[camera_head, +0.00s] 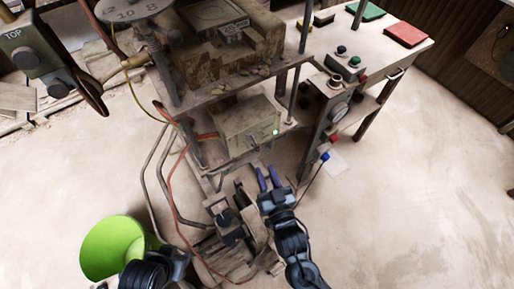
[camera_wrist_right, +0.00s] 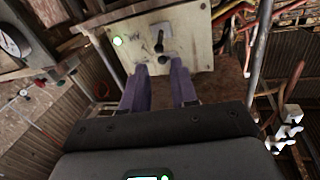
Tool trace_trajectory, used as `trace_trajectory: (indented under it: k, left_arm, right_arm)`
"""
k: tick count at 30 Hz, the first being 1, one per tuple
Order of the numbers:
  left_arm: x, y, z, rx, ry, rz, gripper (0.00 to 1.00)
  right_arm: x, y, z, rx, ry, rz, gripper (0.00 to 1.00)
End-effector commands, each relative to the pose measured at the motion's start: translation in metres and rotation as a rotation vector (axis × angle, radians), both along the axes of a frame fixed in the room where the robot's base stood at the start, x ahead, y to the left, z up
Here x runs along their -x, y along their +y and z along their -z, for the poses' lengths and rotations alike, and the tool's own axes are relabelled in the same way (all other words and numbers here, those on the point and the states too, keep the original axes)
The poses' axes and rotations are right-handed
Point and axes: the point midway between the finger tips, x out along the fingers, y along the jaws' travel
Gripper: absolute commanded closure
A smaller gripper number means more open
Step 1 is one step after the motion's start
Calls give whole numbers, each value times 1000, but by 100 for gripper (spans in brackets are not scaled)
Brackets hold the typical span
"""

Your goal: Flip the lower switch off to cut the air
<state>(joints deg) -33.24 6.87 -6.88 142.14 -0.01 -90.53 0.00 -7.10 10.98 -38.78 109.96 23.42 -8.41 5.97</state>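A worn pale switch box (camera_head: 240,118) with a lit green lamp sits on the press's lower shelf in the head view. In the right wrist view its switch panel (camera_wrist_right: 190,22) fills the top middle, with the lamp on the left. Dark toggle levers (camera_wrist_right: 159,40) stand close together on the panel; I cannot tell their settings. My right gripper (camera_head: 264,177) is in front of the box. In the wrist view its purple fingers (camera_wrist_right: 159,66) are apart, with nothing between them, close to the levers. My left gripper (camera_head: 180,256) is at the lower left, its fingers not clear.
A bright green bin (camera_head: 110,247) stands beside my left arm. Hoses and wires hang left of the shelf. The floor at right is open.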

Motion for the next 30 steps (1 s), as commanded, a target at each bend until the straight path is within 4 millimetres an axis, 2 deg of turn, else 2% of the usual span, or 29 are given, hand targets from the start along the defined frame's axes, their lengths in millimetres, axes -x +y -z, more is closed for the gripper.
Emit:
trace_trajectory:
  k: [9,15,21,30]
  left_arm:
    - [0,0,16,0,1,0,57]
    - [0,0,22,0,1,0,57]
    - [0,0,24,0,1,0,57]
    - [0,0,24,0,1,0,57]
  right_arm:
    - [-50,14,1,-1,-1,2,72]
    - [-74,22,1,-1,0,1,72]
    - [-85,25,1,-1,3,1,72]
    - [-86,25,0,-1,3,1,72]
